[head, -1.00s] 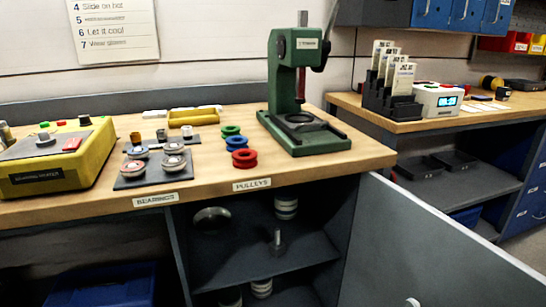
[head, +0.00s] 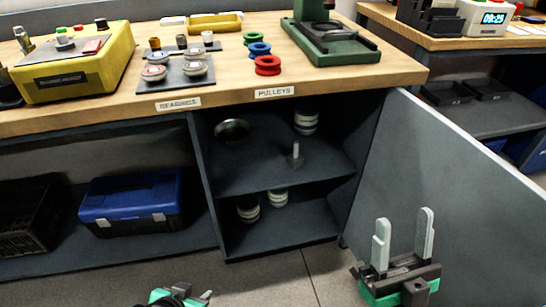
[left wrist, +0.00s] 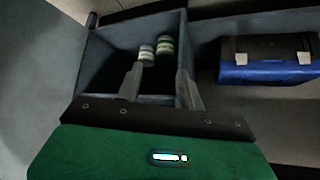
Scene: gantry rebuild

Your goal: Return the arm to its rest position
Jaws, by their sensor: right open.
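My left gripper (head: 183,292) shows only in part at the bottom edge of the head view, low in front of the bench. In the left wrist view its two fingers (left wrist: 160,90) stand apart with nothing between them, and it faces the open cabinet from a distance. My right gripper (head: 404,220) is at the lower right of the head view, in front of the open cabinet door. Its two pale fingers point up, apart and empty. Most of both arms is out of view.
The grey cabinet door (head: 450,165) stands open behind my right gripper. A blue toolbox (head: 130,200) sits on the lower shelf at left. The floor (head: 270,280) in front is clear.

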